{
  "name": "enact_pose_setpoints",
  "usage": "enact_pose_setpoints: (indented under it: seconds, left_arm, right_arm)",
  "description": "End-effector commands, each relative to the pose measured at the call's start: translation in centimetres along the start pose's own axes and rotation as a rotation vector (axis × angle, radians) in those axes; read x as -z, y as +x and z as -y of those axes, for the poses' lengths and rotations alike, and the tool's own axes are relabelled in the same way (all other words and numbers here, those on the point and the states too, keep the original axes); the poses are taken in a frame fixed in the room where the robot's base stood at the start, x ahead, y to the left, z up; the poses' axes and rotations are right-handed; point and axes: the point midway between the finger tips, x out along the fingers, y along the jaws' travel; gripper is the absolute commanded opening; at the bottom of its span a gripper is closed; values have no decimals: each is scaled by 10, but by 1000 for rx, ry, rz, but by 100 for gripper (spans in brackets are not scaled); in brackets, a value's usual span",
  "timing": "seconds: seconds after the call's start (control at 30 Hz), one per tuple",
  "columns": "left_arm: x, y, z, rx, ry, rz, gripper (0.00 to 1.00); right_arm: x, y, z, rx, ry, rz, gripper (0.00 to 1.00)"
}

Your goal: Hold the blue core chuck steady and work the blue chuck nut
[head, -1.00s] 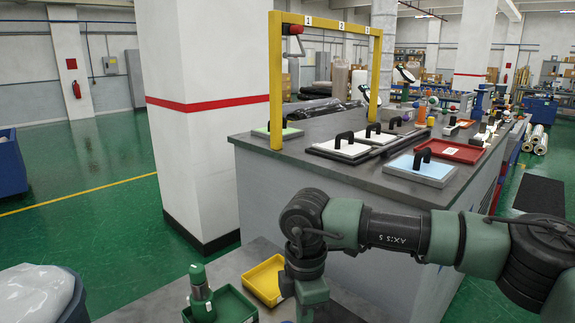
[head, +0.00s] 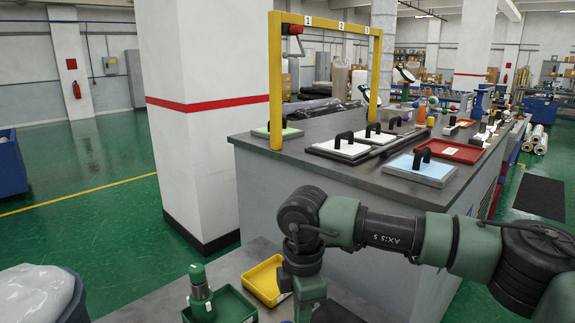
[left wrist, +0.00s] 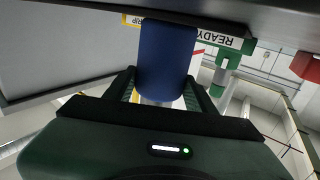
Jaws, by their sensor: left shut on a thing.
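In the left wrist view a smooth blue cylinder (left wrist: 165,60), which looks like the blue core chuck, sits between the two dark green fingers of my left gripper (left wrist: 162,82). The gripper is shut on it. A short pale metal part shows just below the blue body, partly hidden by the gripper. I cannot make out a separate blue chuck nut in either view.
Behind is a grey counter with a red tray (head: 448,151) and a yellow frame (head: 276,80).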

Motion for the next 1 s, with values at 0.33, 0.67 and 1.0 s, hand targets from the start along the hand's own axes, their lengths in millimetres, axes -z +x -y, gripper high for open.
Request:
enact_pose_setpoints:
  seconds: [0.33,0.67,1.0]
  left_arm:
    - [-8,-4,-3,-11,8,15,0]
    - [-8,-3,-2,-7,6,16,0]
    - [-8,-3,-1,-5,5,16,0]
  right_arm:
    - [-3,0,-1,-4,-2,-10,0]
    - [-6,-19,-2,-4,0,-6,0]
    - [-7,-57,-1,-2,-1,-3,0]
